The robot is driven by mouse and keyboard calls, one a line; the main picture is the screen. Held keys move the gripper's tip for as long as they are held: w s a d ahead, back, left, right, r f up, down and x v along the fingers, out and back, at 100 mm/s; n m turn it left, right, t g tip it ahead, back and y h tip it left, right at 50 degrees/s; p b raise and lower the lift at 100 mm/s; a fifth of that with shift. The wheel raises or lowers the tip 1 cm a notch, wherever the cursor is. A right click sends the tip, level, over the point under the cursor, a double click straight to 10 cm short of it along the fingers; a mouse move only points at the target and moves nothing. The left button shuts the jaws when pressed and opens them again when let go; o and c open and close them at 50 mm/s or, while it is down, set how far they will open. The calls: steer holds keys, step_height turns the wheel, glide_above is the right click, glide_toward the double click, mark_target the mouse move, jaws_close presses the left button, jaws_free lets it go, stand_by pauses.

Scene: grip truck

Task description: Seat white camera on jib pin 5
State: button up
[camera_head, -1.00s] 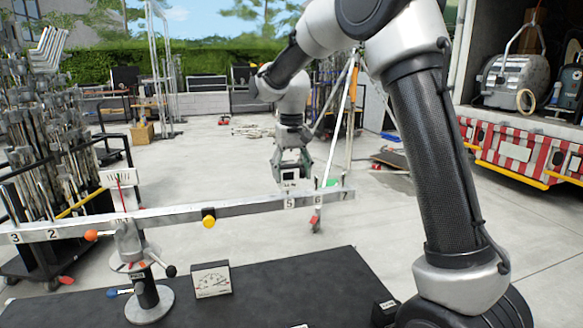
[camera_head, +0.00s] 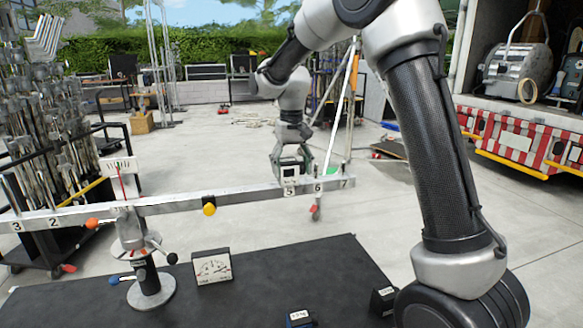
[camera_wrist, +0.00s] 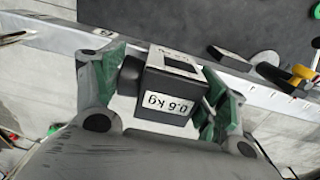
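The camera (camera_wrist: 158,92) is a small box with a pale top, a dark side labelled 0.6 kg and a dark round part at one end. My gripper (camera_wrist: 165,88) is shut on it, with green-lined fingers on both sides. In the head view my gripper (camera_head: 290,164) is at the jib beam (camera_head: 245,195), directly over label 5 (camera_head: 289,190). The held box is small there, close to the beam's top. Pin 5 is hidden, and I cannot tell whether the box touches it.
The beam rests on a stand (camera_head: 150,285) with a pointer scale (camera_head: 121,172). A yellow knob (camera_head: 209,209) sticks out of the beam.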

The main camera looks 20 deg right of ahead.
mark_target(291, 160)
steer(key=shift+o, duration=1.3)
step_height(291, 160, up, 12)
steer(key=shift+w, duration=0.1)
steer(key=f, duration=0.1)
steer(key=s+f+n, duration=0.1)
steer(key=f, duration=0.1)
steer(key=shift+s+d+f, duration=0.15)
steer(key=shift+f, duration=0.1)
steer(key=s+d+t, duration=0.1)
steer(key=s+d, duration=0.3)
steer(key=s, duration=0.6)
steer(key=s+d+t, duration=0.2)
steer(key=s+d, duration=0.3)
steer(key=s, duration=0.6)
steer(key=s+d+m+t, duration=0.1)
steer(key=s+d, duration=0.3)
steer(key=s, duration=0.7)
steer(key=shift+d+f, duration=0.25)
steer(key=shift+f, duration=0.15)
